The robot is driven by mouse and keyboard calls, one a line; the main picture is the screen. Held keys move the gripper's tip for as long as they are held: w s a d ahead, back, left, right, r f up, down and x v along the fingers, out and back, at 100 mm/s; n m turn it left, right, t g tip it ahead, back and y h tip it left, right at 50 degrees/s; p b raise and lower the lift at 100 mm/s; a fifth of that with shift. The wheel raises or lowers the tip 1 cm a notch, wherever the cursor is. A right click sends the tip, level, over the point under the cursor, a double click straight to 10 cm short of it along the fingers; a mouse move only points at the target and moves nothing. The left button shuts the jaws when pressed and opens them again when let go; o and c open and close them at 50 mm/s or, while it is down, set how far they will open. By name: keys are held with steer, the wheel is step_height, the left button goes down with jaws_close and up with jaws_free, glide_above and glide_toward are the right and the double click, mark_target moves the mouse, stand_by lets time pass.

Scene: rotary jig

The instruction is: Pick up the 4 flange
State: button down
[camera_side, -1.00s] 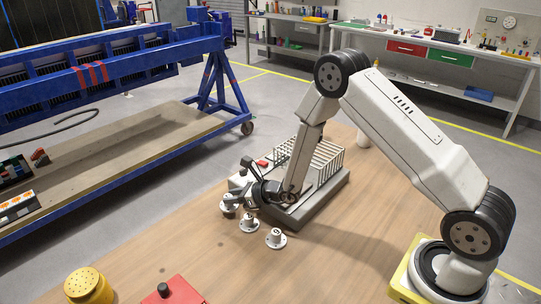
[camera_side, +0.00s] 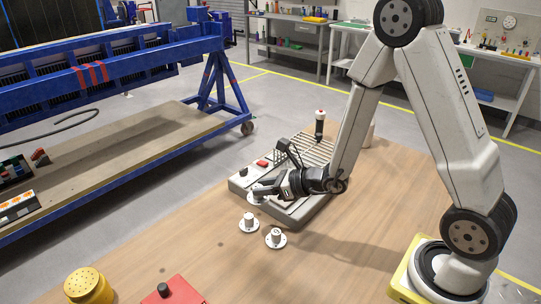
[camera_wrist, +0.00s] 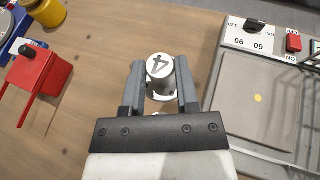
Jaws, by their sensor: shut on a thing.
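The flange marked 4 (camera_wrist: 160,67) is a pale metal piece with a round top. It sits between the two fingers of my gripper (camera_wrist: 158,82) in the wrist view, and the fingers are shut on its sides. In the side view the flange (camera_side: 255,198) shows at the fingertips of my gripper (camera_side: 258,191), at the front left edge of the grey unit, apparently above the table. Two other flanges stand upright on the wooden table, one nearer the unit (camera_side: 249,223) and one nearer the camera (camera_side: 276,238).
The grey unit (camera_wrist: 262,90) with a dial, a red switch (camera_wrist: 294,43) and wire racks lies right of my gripper. A red box (camera_side: 176,291) with a black knob and a yellow cylinder (camera_side: 88,287) stand at the front left. Wooden table between them is clear.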

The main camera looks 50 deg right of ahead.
steer(key=shift+s+r, duration=0.3)
steer(key=shift+s, duration=0.35)
steer(key=shift+s+r, duration=0.25)
steer(key=shift+s, duration=0.4)
steer(key=shift+w+d, duration=0.1)
